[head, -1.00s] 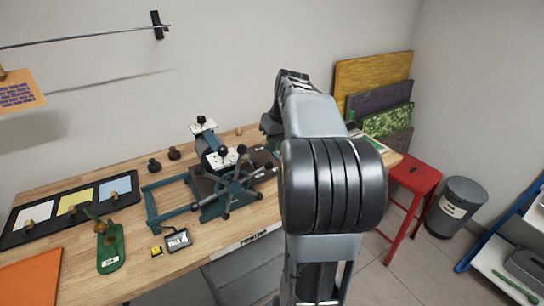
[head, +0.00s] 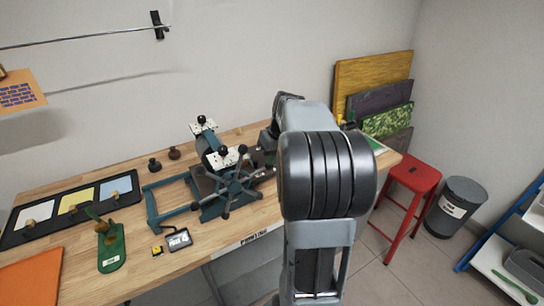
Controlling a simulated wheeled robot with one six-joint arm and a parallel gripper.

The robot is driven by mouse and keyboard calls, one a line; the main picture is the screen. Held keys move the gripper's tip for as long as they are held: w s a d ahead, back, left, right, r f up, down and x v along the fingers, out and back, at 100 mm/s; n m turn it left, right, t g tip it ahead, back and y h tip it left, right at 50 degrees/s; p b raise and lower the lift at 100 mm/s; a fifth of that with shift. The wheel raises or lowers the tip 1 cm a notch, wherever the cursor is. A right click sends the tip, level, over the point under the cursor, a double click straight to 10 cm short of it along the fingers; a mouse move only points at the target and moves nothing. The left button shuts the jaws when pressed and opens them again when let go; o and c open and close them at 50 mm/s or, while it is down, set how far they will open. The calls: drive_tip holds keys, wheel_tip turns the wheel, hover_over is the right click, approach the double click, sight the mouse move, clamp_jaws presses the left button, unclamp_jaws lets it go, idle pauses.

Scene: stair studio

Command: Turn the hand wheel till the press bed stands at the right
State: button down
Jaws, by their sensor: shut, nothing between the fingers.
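The press stands on the wooden bench in the head view, with a blue-green frame, white-topped posts and black knobs. Its hand wheel (head: 238,187), blue-green with several spokes, is on the near side. The dark press bed (head: 201,181) shows partly behind the wheel, around the middle of the frame; its right part is hidden by the wheel and my arm. The left end of the rails (head: 165,199) is bare. My gripper (head: 266,143) shows only in part beyond my arm, at the right of the press. It is shut and empty; whether it touches the wheel is not clear.
A black tray with coloured sheets (head: 75,207), a green tool (head: 111,248) and a small dark device (head: 178,240) lie on the left of the bench. Two dark knobbed pieces (head: 174,153) stand behind the press. A red stool (head: 414,177) and grey bin (head: 457,205) stand right.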

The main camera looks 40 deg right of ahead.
wheel_tip(320, 180, down, 6)
drive_tip(key=d+y+b, duration=0.1)
drive_tip(key=y+b, duration=0.1)
drive_tip(key=y, duration=0.1)
drive_tip(key=shift+d+b, duration=0.2)
drive_tip(key=shift+b, duration=0.1)
drive_tip(key=shift+s, duration=0.1)
